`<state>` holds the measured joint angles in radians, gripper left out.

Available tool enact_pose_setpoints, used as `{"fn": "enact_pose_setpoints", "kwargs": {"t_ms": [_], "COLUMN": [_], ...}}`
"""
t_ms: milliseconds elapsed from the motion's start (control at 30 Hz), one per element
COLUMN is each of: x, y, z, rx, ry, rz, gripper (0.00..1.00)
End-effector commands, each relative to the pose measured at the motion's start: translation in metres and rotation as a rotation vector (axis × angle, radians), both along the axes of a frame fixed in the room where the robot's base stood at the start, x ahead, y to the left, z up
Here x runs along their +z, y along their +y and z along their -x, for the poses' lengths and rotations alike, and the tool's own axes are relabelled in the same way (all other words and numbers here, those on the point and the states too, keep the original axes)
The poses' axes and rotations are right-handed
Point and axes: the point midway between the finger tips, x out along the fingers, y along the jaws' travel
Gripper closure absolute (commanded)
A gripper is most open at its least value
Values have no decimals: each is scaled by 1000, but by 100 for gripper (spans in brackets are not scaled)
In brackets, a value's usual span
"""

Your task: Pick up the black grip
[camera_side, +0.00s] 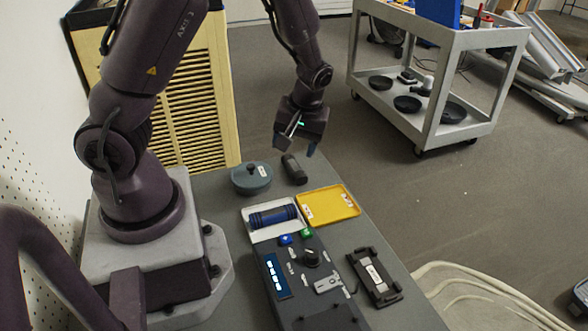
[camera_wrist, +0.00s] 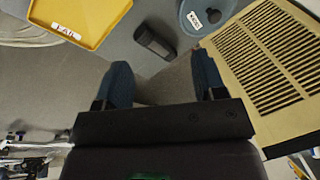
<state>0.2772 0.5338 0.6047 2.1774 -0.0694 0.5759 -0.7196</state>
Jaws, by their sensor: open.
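The black grip (camera_side: 294,169) is a short dark cylinder lying on the grey table near its far edge, between the round blue-grey container and the yellow tray. It also shows in the wrist view (camera_wrist: 154,41), beyond my fingertips, lying at a slant. My gripper (camera_side: 294,143) is above the table's far edge, higher than the grip and apart from it. In the wrist view my gripper (camera_wrist: 163,80) has its two blue fingers spread wide with nothing between them.
The round blue-grey container (camera_side: 251,178) stands left of the grip. The yellow tray (camera_side: 328,205) and a white tray holding a blue cylinder (camera_side: 272,216) lie nearer. A dark control panel (camera_side: 305,280) and a black bracket (camera_side: 374,276) are in front. A slatted wooden panel (camera_side: 190,110) stands behind.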

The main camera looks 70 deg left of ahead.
Motion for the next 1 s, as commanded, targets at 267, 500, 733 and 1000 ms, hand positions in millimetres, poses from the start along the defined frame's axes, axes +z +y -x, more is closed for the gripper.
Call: {"fn": "enact_pose_setpoints", "kwargs": {"t_ms": [267,500,733,1000], "x": [-9,-18,-58,-82], "y": [50,56,72,80], "z": [-31,-34,-32,-33], "rx": [409,514,513,509], "ry": [-226,-279,-276,-279], "rz": [-191,-200,-198,-196], "gripper": [36,36,36,36]}}
